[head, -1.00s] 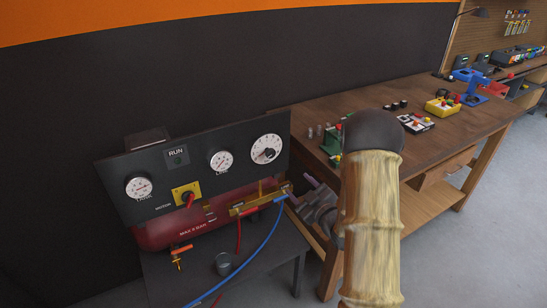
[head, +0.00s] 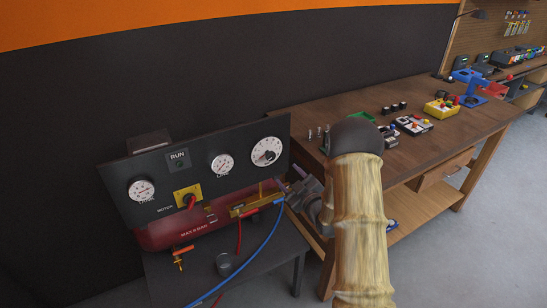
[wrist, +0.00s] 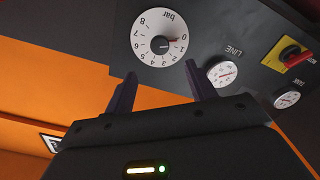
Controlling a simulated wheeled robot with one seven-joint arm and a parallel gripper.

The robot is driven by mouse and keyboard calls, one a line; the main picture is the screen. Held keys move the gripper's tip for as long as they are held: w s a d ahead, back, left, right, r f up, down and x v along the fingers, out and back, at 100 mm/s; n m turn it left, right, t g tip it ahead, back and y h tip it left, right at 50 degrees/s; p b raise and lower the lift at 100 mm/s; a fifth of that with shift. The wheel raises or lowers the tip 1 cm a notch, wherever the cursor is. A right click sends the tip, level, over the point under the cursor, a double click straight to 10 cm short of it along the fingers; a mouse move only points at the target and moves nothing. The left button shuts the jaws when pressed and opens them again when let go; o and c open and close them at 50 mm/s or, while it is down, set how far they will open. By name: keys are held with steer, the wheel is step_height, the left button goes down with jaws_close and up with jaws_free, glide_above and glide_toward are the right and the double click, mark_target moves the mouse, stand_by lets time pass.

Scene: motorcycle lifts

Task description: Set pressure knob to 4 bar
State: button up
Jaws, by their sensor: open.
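The pressure knob (head: 267,151) sits at the centre of a round white dial at the right end of the black panel. In the wrist view, the dial (wrist: 148,52) reads "bar" with numbers up to 8, and the knob's red pointer (wrist: 171,40) points close to 0. My gripper (head: 284,186) is below and slightly right of the dial in the head view, apart from it. In the wrist view, my gripper (wrist: 161,80) has its two dark fingers spread with nothing between them, and the dial lies beyond the fingertips.
The LINE gauge (head: 221,163), the yellow-and-red motor switch (head: 188,196) and the TANK gauge (head: 142,189) share the panel. A red tank, a brass fitting and a blue hose (head: 262,248) lie below. A wooden workbench (head: 300,105) stands to the right.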

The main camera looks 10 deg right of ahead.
mark_target(272, 158)
steer(key=p+x, duration=0.2)
steer(key=x, duration=0.9)
steer(key=shift+p, duration=0.4)
steer(key=shift+d, duration=0.1)
steer(key=c, duration=0.5)
steer(key=shift+a+f, duration=0.1)
steer(key=shift+a, duration=0.15)
steer(key=c, duration=0.5)
steer(key=shift+o, duration=0.2)
steer(key=shift+d, duration=0.1)
steer(key=shift+d+f, duration=0.1)
